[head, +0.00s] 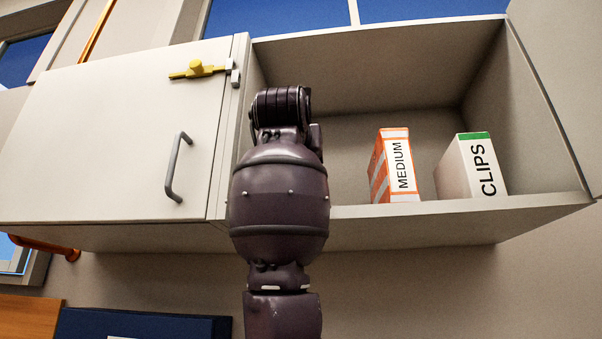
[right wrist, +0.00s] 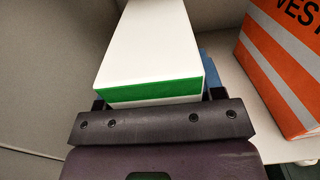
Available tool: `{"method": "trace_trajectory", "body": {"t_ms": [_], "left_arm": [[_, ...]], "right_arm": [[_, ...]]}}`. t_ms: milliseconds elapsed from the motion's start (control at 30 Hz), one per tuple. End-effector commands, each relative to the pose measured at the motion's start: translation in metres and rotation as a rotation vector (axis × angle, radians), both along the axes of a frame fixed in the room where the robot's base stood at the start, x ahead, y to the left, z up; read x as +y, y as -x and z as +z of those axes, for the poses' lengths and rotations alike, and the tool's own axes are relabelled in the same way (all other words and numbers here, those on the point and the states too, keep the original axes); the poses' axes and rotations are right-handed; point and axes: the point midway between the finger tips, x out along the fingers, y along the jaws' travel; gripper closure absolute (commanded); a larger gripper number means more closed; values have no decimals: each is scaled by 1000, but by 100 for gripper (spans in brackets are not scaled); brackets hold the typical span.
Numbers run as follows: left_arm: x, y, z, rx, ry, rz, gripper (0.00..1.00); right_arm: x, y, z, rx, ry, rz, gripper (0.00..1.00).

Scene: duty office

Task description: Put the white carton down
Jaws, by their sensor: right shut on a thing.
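A white carton with a green band (right wrist: 148,45) is between the fingers of my right gripper (right wrist: 155,103) in the right wrist view. The gripper is shut on it. In the head view my right arm reaches up into the open cabinet bay, left of the orange box, and hides its own fingers and the held carton. I cannot tell whether the carton touches the shelf (head: 360,211). A separate white carton marked CLIPS, with a green top edge (head: 471,167), stands on the shelf at the right. My left gripper is not in view.
An orange and white box marked MEDIUM (head: 393,167) stands on the shelf between my arm and the CLIPS carton; it also shows close by in the right wrist view (right wrist: 285,65). A closed cabinet door (head: 110,140) with a yellow latch (head: 197,69) is at left.

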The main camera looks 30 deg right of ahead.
Motion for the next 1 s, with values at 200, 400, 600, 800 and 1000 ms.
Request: {"method": "trace_trajectory", "body": {"t_ms": [200,400,600,800,1000], "left_arm": [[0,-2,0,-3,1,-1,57],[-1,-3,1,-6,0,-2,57],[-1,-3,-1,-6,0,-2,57],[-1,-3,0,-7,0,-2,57],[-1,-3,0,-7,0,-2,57]], "right_arm": [[0,0,-18,-2,1,0,71],[0,0,-18,-2,0,0,71],[0,0,-22,-1,0,0,71],[0,0,-21,-1,-1,0,13],[0,0,-21,0,0,0,13]]}}
